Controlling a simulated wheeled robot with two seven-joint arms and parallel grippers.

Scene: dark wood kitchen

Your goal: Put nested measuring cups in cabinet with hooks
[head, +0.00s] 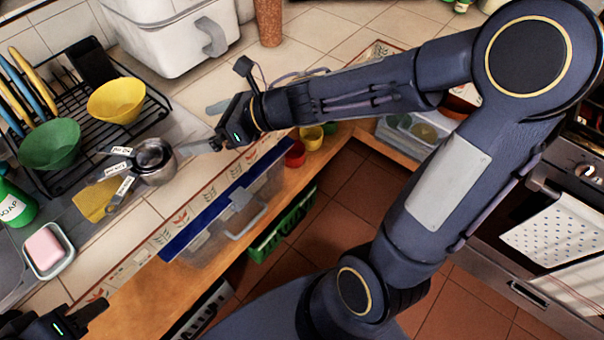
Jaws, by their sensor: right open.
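The nested metal measuring cups (155,165) sit by the dish rack on the tiled counter, with several handles fanned out, some with white labels. One handle points right toward my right gripper (218,139). My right gripper is open, with its fingertips at or very close to the end of that handle; I cannot tell whether they touch or straddle it. My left gripper (88,312) is at the bottom left, away from the cups, and partly cut off by the frame; its opening is unclear. I cannot make out any hooks in this view.
A black dish rack (145,112) holds a green bowl (50,145) and a yellow bowl (117,100). Below the counter edge are a blue-lidded clear bin (215,235), a green crate (285,228), and a red cup (295,155).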

